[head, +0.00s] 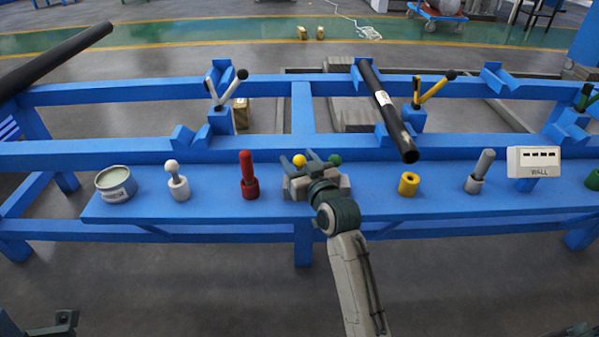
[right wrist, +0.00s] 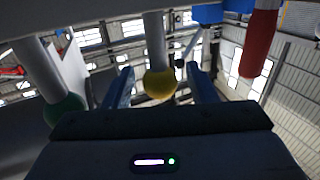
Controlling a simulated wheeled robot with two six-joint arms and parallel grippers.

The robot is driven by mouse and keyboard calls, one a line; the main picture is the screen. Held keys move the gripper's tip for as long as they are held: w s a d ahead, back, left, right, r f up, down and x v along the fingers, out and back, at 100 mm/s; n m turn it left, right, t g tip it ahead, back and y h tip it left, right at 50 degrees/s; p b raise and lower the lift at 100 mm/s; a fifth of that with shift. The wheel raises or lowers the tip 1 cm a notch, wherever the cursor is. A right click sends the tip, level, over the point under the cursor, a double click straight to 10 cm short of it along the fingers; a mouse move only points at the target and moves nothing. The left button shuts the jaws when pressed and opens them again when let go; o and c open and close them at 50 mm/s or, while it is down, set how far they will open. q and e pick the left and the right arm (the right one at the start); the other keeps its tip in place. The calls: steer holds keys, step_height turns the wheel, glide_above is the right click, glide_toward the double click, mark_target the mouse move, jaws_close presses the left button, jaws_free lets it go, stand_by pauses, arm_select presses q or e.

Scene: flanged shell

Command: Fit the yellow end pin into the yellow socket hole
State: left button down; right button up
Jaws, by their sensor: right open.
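The yellow end pin shows its round yellow head (head: 299,160) on the blue shelf, left of a green-headed pin (head: 335,160). My right gripper (head: 309,158) is open at the yellow pin and hides its lower part. In the right wrist view the yellow head (right wrist: 160,84) and its pale rod are between the two spread fingers (right wrist: 161,90), with gaps on both sides. The yellow socket (head: 409,184), a short cylinder with a hole in its top, stands empty on the shelf to the right. A dark part at the bottom left edge appears to be my left gripper (head: 65,322); its jaws are unclear.
A red pin (head: 249,174), a white pin (head: 177,180) and a tin (head: 115,184) stand left on the shelf (head: 225,207). A grey pin (head: 481,170) stands right of the yellow socket. A black pipe (head: 388,110) overhangs behind the yellow socket.

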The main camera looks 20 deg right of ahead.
jaws_close()
steer(key=shift+r, duration=0.15)
